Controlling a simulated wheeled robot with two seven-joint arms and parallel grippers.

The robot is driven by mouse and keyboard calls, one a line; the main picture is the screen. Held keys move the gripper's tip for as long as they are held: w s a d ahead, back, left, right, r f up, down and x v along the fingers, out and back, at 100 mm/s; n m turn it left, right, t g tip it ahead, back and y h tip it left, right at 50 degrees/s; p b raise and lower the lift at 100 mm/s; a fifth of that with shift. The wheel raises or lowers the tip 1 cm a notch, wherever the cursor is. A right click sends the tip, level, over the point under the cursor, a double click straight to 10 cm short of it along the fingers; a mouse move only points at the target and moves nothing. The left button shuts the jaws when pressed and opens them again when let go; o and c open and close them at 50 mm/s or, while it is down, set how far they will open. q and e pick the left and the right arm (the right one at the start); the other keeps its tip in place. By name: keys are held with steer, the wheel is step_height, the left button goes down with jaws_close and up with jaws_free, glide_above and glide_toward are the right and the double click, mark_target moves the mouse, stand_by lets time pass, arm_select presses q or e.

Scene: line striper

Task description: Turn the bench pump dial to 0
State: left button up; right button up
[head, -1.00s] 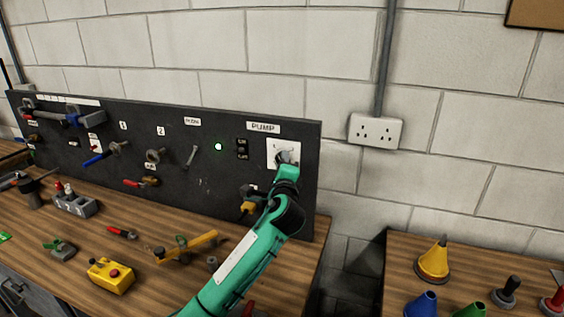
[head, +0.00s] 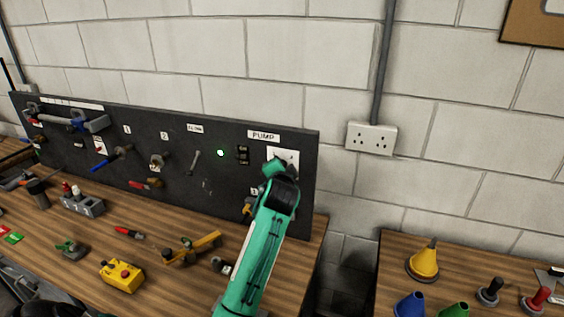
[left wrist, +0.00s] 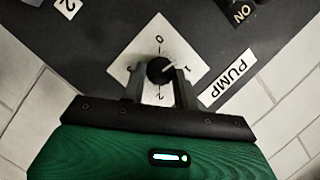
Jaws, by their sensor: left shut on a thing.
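The pump dial (left wrist: 157,70) is a small dark round knob on a white square plate (left wrist: 152,38), which looks like a diamond in the left wrist view. A 0 is printed above the knob and a 2 below it. A light pointer mark on the knob aims up and right, apparently between 0 and the mark at right. My left gripper (left wrist: 160,80) is shut on the knob, one finger on each side. In the head view the plate (head: 290,156) shows under the PUMP label (head: 263,135), and my green wrist hides the knob. My right gripper is not in view.
The black panel (head: 190,185) carries other valves and switches and a lit green lamp (head: 221,153). A yellow button box (head: 122,275) and several tools lie on the wooden bench below. Funnels stand on a second table at right. A wall socket (head: 371,138) is right of the panel.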

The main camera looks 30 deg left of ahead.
arm_select(q)
steer(key=n+h+p, duration=0.1)
steer(key=n+p, duration=0.1)
steer(key=n+h+p, duration=0.2)
steer(key=n+p, duration=0.1)
steer(key=a+n+h+p, duration=0.1)
steer(key=n+h+p, duration=0.1)
steer(key=shift+s+r+n+p, duration=0.1)
steer(key=shift+s+n+p, duration=0.05)
steer(key=shift+n+p, duration=0.2)
stand_by(0.7)
steer(key=o, duration=1)
steer(key=shift+b+v, duration=2.35)
steer(key=shift+v, duration=4.5)
